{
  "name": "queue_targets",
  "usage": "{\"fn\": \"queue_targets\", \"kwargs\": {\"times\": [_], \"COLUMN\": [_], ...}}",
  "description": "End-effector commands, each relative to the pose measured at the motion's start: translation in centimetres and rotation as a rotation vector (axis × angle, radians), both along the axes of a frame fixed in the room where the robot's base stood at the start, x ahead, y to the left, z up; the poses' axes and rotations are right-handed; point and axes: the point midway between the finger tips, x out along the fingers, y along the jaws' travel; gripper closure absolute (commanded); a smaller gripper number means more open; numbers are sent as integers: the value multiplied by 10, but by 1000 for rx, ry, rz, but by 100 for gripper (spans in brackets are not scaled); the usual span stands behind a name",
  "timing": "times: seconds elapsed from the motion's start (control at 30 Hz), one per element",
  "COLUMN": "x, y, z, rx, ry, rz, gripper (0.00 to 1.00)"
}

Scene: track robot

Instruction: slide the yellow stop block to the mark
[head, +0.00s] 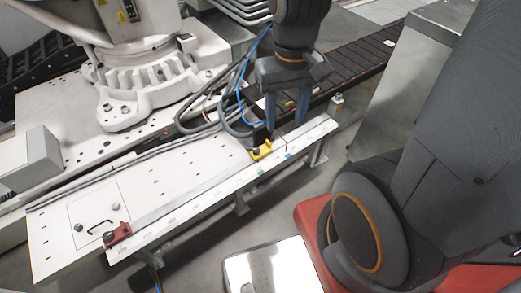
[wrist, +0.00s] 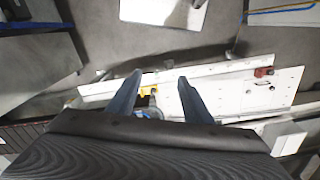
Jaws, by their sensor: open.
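The yellow stop block (head: 262,151) sits on the long pale rail (head: 203,189), toward its far right part. In the wrist view the yellow stop block (wrist: 149,90) shows between the two fingers, nearer the left one. My gripper (head: 286,120) is open, its fingers pointing down above and slightly right of the block. In the wrist view my gripper (wrist: 160,77) has nothing between its fingertips; I cannot tell its exact height above the block. A small green mark (head: 261,171) and a blue mark (head: 288,156) show on the rail's front edge.
A red block (head: 117,233) sits at the rail's near left end. A white machine base (head: 150,85) and dark cables (head: 228,110) stand behind the rail. A dark slatted conveyor (head: 362,62) runs at the back right. Open floor lies in front of the rail.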

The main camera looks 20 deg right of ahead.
Motion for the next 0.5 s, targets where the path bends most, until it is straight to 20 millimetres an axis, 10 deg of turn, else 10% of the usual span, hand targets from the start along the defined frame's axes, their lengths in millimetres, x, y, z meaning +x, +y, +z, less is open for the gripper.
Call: {"fn": "queue_targets", "kwargs": {"times": [0.33,0.5], "x": [0,7], "y": [0,-1], "z": [0,-4], "rx": [0,0], "ry": [0,1], "rz": [0,6], "gripper": [54,72]}}
